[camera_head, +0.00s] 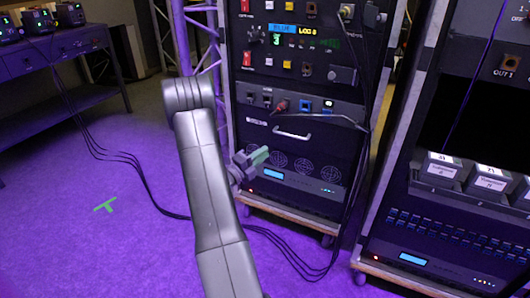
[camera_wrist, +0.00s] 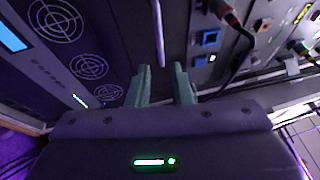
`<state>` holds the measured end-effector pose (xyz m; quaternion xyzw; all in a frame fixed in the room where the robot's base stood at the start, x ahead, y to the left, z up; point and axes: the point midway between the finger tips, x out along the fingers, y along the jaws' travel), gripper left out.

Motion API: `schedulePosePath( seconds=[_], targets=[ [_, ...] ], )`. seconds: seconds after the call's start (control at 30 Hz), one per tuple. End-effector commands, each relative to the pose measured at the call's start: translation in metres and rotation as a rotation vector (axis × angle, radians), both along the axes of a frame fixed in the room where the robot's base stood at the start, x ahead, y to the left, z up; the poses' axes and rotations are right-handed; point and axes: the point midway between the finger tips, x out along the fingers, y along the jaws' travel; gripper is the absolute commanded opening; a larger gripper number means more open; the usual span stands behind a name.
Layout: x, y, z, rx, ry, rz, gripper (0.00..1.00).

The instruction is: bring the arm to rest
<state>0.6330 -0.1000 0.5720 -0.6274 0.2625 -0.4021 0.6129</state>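My arm reaches up from the bottom of the head view and bends over in front of the middle rack. My gripper (camera_head: 258,157) is in front of the lower part of that rack, near its fan grilles. In the wrist view my gripper (camera_wrist: 160,82) shows two green fingers standing apart with a gap between them. Nothing is held in the gap. A pale bar-shaped handle (camera_wrist: 158,35) of the rack lies beyond the fingertips. I cannot tell the exact distance to it.
The middle rack (camera_head: 290,75) carries panels with buttons, sockets and hanging cables. A second rack (camera_head: 440,225) with labelled boxes stands at the right. A table (camera_head: 60,48) with small devices is at the left. Black cables (camera_head: 140,180) lie on the floor. The left floor is mostly clear.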

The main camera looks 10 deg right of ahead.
Motion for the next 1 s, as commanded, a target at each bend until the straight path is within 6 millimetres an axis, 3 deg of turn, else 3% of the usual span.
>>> schedulePosePath(
  seconds=[0.37, 1.0],
  targets=[
    [0.006, -0.011, 0.001, 0.002, -0.001, -0.003, 0.19],
    [0.069, -0.109, 0.021, 0.002, -0.001, -0.006, 0.19]
  ],
)
